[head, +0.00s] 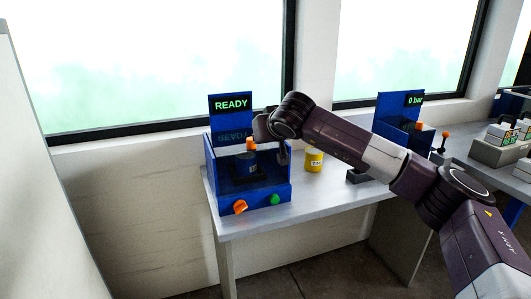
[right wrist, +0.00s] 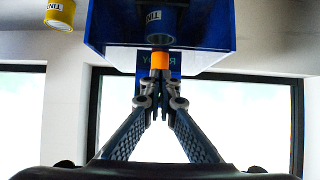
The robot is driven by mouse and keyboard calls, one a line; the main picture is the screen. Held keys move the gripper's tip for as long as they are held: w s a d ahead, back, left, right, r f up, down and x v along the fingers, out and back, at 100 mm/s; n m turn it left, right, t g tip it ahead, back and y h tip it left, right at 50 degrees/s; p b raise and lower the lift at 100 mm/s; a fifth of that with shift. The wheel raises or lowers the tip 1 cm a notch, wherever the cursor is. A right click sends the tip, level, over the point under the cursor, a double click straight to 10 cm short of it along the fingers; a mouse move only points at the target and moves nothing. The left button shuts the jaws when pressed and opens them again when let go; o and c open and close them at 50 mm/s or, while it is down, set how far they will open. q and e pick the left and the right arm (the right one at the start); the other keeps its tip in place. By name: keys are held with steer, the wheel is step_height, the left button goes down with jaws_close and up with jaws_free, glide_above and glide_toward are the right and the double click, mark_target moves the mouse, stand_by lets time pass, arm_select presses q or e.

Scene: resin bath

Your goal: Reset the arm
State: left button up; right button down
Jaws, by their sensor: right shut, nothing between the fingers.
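My right arm comes in from the right in the head view. Its gripper (head: 268,132) is at the right side of the blue machine with the "READY" screen (head: 231,104). In the right wrist view the gripper (right wrist: 160,92) is shut and empty. An orange knob (right wrist: 160,61) shows just beyond its fingertips; I cannot tell whether they touch. In the head view an orange knob (head: 250,141) stands above a dark can (head: 247,163) inside the blue machine (head: 268,198). My left gripper is not in view.
A yellow tint can (head: 314,160) stands on the bench (head: 310,195) right of the machine. An orange dial (head: 240,207) and green button (head: 275,199) are on its front. A second blue machine (head: 392,120) reads "0 bar". A window is behind.

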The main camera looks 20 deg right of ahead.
steer(key=s+f+b, duration=0.2)
steer(key=s, duration=0.3)
steer(key=s+a+f+m+g+y, duration=0.2)
steer(key=a+f+m+g+y, duration=0.3)
steer(key=a+f+m+y, duration=1.2)
step_height(320, 180, down, 25)
steer(key=s+d+m+t+h, duration=0.25)
steer(key=m+t+h, duration=0.45)
steer(key=m, duration=1.6)
steer(key=s+d+f+m+g+h, duration=0.3)
steer(key=s+d+f+m+h, duration=0.15)
steer(key=s+f+m, duration=0.65)
steer(key=s+d+f+m+g+h, duration=0.2)
steer(key=s+d+f+m+h, duration=0.4)
steer(key=s+f, duration=0.85)
steer(key=s+f+m+g, duration=0.3)
steer(key=s+f+m, duration=0.3)
steer(key=s, duration=1)
steer(key=s+f+m+g+y+p, duration=0.1)
steer(key=s+f+m+g, duration=0.3)
steer(key=s, duration=1.3)
step_height(320, 180, down, 4)
steer(key=shift+a+f+m+g, duration=0.2)
steer(key=shift+a+m+g, duration=0.15)
steer(key=shift+m, duration=0.65)
